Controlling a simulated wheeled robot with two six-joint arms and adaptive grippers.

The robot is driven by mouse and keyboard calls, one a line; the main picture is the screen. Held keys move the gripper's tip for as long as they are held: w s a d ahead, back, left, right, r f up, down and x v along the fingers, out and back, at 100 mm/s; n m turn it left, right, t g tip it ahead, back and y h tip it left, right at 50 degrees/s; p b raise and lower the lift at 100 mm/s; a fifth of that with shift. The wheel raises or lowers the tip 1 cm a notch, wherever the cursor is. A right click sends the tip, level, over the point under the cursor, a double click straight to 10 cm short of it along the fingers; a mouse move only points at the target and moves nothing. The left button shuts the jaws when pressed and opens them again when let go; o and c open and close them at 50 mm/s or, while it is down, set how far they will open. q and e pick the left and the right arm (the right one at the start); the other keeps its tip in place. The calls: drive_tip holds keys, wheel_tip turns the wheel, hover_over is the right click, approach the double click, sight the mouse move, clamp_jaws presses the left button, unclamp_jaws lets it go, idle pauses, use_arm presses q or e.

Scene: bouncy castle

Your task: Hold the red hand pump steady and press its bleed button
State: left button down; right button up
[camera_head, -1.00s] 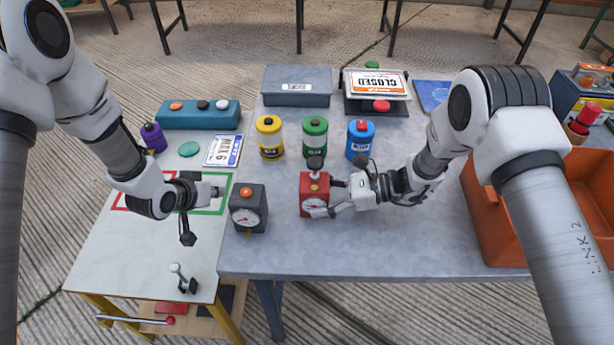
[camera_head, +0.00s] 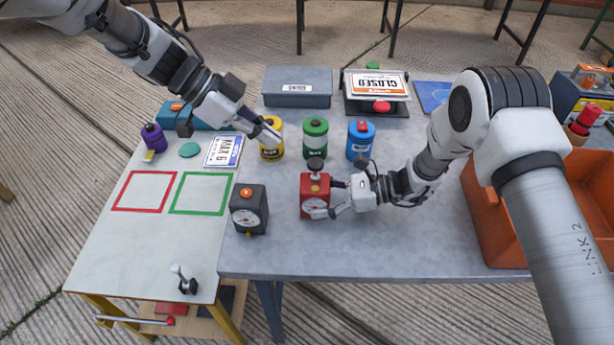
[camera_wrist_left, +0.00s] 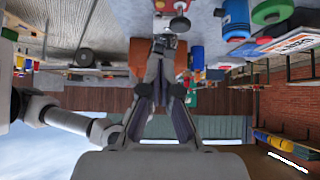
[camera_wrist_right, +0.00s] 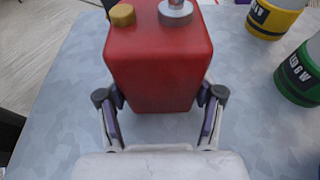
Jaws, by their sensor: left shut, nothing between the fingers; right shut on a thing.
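The red hand pump (camera_head: 316,204) stands upright on the grey table, with a dial on its front and a dark knob on top. In the right wrist view the red body (camera_wrist_right: 160,62) fills the middle, with a brass-coloured button (camera_wrist_right: 122,15) and a grey collar (camera_wrist_right: 175,14) on top. My right gripper (camera_head: 334,199) is shut on the pump from the right, one finger on either side. My left gripper (camera_head: 276,137) is shut and empty, up and left of the pump, near the yellow canister; whether it touches that canister I cannot tell.
Yellow (camera_head: 270,150), green (camera_head: 315,145) and blue (camera_head: 360,146) canisters stand behind the pump. A dark gauge box (camera_head: 250,218) with an orange button stands left of it. An orange crate (camera_head: 490,225) is at the right. The table front is clear.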

use_arm(q)
hover_over(323, 190)
drive_tip(key=a, duration=0.3)
wheel_tip(323, 190, down, 7)
drive_tip(key=shift+f, duration=0.2)
wheel_tip(323, 190, down, 3)
drive_tip(key=shift+r, duration=0.15)
drive_tip(key=shift+a+f, duration=0.15)
drive_tip(key=shift+f, duration=0.4)
